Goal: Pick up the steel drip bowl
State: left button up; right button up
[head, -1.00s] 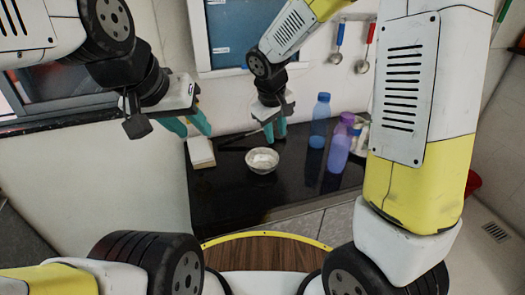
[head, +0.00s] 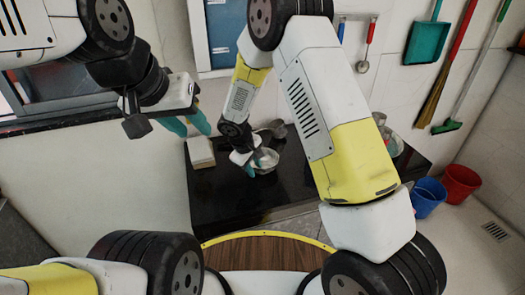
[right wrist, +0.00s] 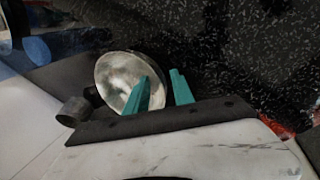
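The steel drip bowl (head: 270,166) sits on the black counter and is partly hidden by my right gripper (head: 257,168) in the head view. In the right wrist view the bowl (right wrist: 113,78) is a shiny round dish. The two teal fingers of my right gripper (right wrist: 162,90) stand apart there. One finger overlaps the bowl's inside and the other is just past its right rim, so the rim appears to lie between them. I cannot tell whether they touch it. My left gripper (head: 187,122) is open and empty, raised left of the counter.
A pale box (head: 201,152) stands on the counter left of the bowl. A grey metal vessel (head: 278,128) is just behind it. My right arm hides the counter's right part. A blue bucket (head: 428,196) and a red bucket (head: 461,183) stand on the floor at right.

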jog(key=shift+w+d+f, duration=0.1)
jog(key=shift+w+f, duration=0.05)
jog(key=shift+f, duration=0.25)
jog(key=shift+c, duration=0.2)
grip_shut()
dwell(1.0)
